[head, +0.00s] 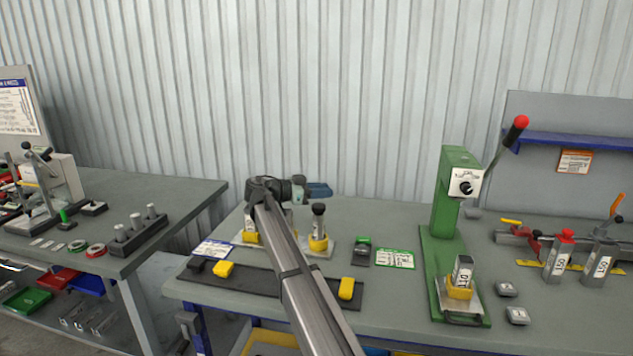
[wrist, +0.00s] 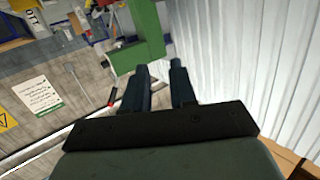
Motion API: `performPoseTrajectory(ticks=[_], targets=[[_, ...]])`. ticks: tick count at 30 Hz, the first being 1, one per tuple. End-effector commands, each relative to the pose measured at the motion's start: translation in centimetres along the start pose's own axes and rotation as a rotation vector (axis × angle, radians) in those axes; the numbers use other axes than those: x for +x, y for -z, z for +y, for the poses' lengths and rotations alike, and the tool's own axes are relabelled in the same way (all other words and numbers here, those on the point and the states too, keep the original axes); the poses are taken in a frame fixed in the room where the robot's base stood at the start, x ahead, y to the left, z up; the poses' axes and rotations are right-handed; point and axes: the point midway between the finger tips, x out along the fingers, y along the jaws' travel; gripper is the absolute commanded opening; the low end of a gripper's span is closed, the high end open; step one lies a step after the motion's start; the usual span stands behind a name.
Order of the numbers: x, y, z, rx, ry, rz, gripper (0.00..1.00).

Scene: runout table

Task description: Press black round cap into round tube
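A round tube (head: 318,226) stands upright in a yellow holder (head: 318,243) at the middle of the bench, in the head view. A black round cap (head: 318,208) shows at its top; I cannot tell how deep it sits. My gripper (head: 322,190) is raised just behind and above the tube, pointing right. In the wrist view my gripper (wrist: 160,80) has its two fingers apart with nothing between them. The tube and cap are not clearly seen in the wrist view.
A green lever press (head: 445,225) with a red-knobbed handle stands to the right, with a labelled tube in its yellow holder. A dark strip (head: 260,282) with yellow and black blocks lies in front. Labelled tubes (head: 558,258) stand at far right. My arm hides part of the bench.

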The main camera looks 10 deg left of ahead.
Motion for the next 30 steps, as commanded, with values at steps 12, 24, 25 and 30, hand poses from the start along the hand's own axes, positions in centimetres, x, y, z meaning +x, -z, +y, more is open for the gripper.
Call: performPoseTrajectory(ticks=[12, 24, 25, 30], targets=[[11.2, 7.6, 0.3, 0.121, -0.107, -0.208, 0.00], [12.1, 7.2, -1.6, 0.241, -0.146, -0.695, 0.00], [11.7, 7.0, -1.8, 0.248, -0.149, -0.732, 0.00], [8.3, 5.5, -3.2, 0.268, -0.162, -0.948, 0.00]])
